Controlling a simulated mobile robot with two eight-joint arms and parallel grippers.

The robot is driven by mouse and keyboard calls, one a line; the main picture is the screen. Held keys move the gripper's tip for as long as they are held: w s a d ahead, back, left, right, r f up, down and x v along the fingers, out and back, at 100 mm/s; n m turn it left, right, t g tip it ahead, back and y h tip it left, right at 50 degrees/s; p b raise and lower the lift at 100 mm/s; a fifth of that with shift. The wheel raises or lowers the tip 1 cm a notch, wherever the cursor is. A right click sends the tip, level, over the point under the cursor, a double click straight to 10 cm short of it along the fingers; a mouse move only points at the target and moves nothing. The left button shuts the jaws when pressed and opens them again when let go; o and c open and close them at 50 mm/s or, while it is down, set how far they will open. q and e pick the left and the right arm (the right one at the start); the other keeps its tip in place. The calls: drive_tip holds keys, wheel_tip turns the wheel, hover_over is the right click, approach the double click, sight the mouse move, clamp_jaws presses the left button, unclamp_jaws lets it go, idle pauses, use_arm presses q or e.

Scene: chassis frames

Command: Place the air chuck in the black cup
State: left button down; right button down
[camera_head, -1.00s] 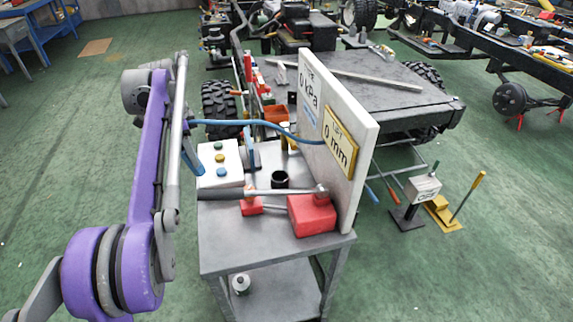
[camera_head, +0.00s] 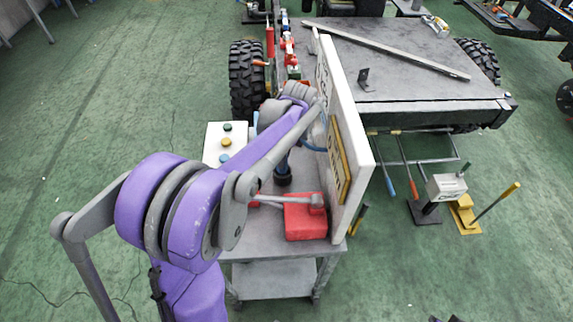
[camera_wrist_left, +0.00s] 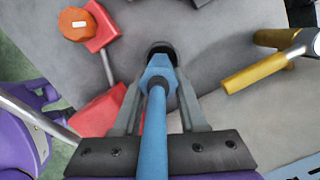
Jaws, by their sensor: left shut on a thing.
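The air chuck (camera_wrist_left: 157,75) is blue, with a hexagonal head and a blue hose running back toward the camera in the left wrist view. My left gripper (camera_wrist_left: 158,92) is shut on it. The black cup (camera_wrist_left: 161,49) shows as a dark ring just beyond the chuck's head, partly covered by it. In the head view the black cup (camera_head: 283,180) stands on the grey cart, with blue parts right above it. My arm hides most of the left gripper there. I cannot tell whether the chuck's tip is inside the cup. My right gripper is not in view.
A red block (camera_head: 305,222) with a grey tool sits at the cart's (camera_head: 262,246) front. A white gauge board (camera_head: 352,150) stands upright along the right side. A white button box (camera_head: 212,146) is at the left. A yellow handle (camera_wrist_left: 252,75) lies right of the cup.

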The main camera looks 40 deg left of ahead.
sight(286, 164)
use_arm(q)
wheel_tip(286, 164, down, 4)
drive_tip(key=shift+w+f, duration=0.1)
drive_tip(key=shift+f, duration=0.15)
drive_tip(key=shift+c, duration=2.3)
unclamp_jaws()
drive_tip(key=shift+r, duration=0.1)
wheel_tip(286, 164, up, 12)
drive_tip(key=d, duration=0.1)
drive_tip(key=shift+w+d+p, duration=0.3)
drive_tip(key=shift+d+p, duration=0.05)
drive_tip(key=shift+d, duration=0.05)
